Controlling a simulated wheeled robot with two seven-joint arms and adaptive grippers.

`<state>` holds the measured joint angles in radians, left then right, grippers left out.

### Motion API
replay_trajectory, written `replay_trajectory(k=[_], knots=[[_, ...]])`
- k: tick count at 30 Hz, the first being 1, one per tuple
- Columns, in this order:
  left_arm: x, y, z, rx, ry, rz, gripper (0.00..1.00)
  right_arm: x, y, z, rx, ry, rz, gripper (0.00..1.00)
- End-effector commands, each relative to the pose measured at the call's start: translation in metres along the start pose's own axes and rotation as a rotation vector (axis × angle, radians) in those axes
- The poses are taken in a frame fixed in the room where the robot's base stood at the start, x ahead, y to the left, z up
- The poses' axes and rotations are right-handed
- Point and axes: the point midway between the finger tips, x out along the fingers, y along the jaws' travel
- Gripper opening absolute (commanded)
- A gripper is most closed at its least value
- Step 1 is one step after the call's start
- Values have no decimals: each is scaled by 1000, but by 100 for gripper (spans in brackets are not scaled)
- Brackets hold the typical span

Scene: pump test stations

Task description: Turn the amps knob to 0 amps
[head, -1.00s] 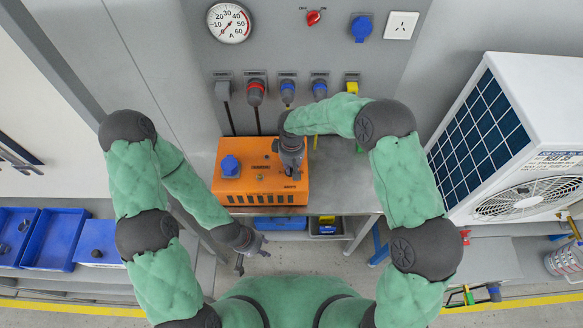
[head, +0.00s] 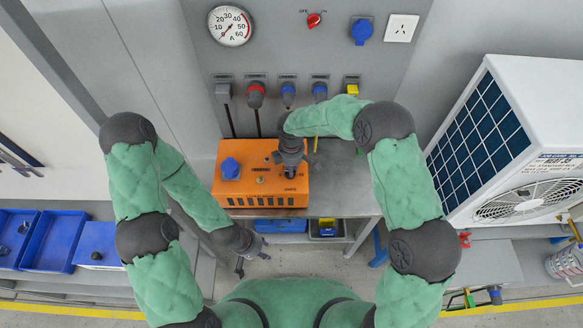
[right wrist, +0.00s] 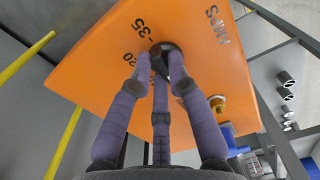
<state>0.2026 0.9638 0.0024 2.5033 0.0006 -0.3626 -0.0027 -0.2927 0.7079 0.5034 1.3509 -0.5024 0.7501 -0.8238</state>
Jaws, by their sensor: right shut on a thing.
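The orange box (head: 262,184) stands on the grey bench under the wall panel. Its amps knob (right wrist: 176,47) is dark and round, beside the printed AMPS label and scale numbers such as 35 and 20 in the right wrist view. My right gripper (head: 291,172) reaches down from above onto the box's right half, and in the right wrist view its fingers (right wrist: 162,72) are shut around the knob. They cover much of it, so its pointer cannot be read. My left gripper (head: 252,262) hangs empty in front of the bench, fingers apart.
A round amp gauge (head: 230,26), a red switch (head: 314,20) and a row of plugs are on the wall panel. A blue knob-like part (head: 230,168) is on the box's left. A white air-conditioner unit (head: 535,150) stands right; blue bins (head: 50,240) are left.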

Motion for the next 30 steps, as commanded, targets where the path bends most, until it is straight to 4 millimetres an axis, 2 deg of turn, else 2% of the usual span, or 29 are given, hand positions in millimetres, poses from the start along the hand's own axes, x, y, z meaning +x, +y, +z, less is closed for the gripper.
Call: replay_trajectory(k=[8, 21, 22, 24, 30], knots=[[-1, 0, 0, 0, 0, 0, 40, -1, 1, 0, -63, 0, 2, 0], [-1, 0, 0, 0, 0, 0, 40, -1, 2, 0, -71, 0, 3, 0], [-1, 0, 0, 0, 0, 0, 40, -1, 2, 0, -71, 0, 3, 27], [-1, 0, 0, 0, 0, 0, 40, -1, 1, 0, -70, 0, 3, 42], [-1, 0, 0, 0, 0, 0, 40, 0, 1, 0, -70, 0, 1, 42]])
